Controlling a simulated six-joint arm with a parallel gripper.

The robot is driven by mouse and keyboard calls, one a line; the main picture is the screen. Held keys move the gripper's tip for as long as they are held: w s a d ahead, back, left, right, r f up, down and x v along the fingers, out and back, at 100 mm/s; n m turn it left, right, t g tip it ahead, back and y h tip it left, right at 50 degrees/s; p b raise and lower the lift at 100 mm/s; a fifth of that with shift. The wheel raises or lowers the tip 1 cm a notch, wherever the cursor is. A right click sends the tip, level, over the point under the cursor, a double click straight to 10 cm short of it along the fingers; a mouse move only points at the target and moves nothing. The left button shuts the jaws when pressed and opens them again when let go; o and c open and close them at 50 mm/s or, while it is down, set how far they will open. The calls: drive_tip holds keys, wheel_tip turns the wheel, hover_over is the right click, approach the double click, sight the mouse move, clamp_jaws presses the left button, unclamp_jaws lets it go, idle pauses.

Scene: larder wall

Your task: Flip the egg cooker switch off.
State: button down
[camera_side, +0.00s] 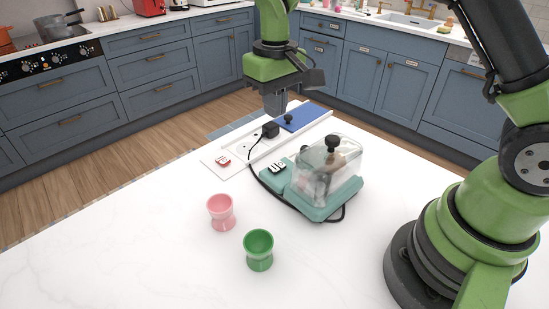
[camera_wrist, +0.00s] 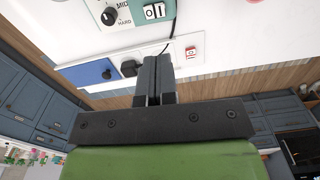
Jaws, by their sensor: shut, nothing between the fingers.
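The egg cooker (camera_side: 326,207) is a teal base with a clear dome and black knob, standing on the white counter. Its black and white switch (camera_side: 277,168) is on the base's left end; the wrist view shows it marked 0 and 1 (camera_wrist: 154,11), beside a black dial. I cannot tell which way it is tipped. My gripper (camera_side: 276,110) is shut and empty, pointing down behind the cooker, above the blue plate and apart from the switch. In the wrist view its fingertips (camera_wrist: 158,60) are together, below the switch in the picture.
A white socket strip (camera_side: 214,161) behind the cooker holds a black plug (camera_side: 270,130), a red switch (camera_side: 223,161) and a blue plate (camera_side: 306,117) with a black knob. The cooker's cord loops beside it. Pink (camera_side: 221,212) and green (camera_side: 258,250) egg cups stand in front. The left counter is clear.

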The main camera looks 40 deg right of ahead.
sight(274, 168)
wheel_tip(274, 168, down, 13)
drive_tip(key=shift+r, duration=0.1)
idle(0.4)
drive_tip(key=shift+a, duration=0.1)
drive_tip(key=shift+a+f, duration=0.1)
drive_tip(key=shift+f, duration=0.3)
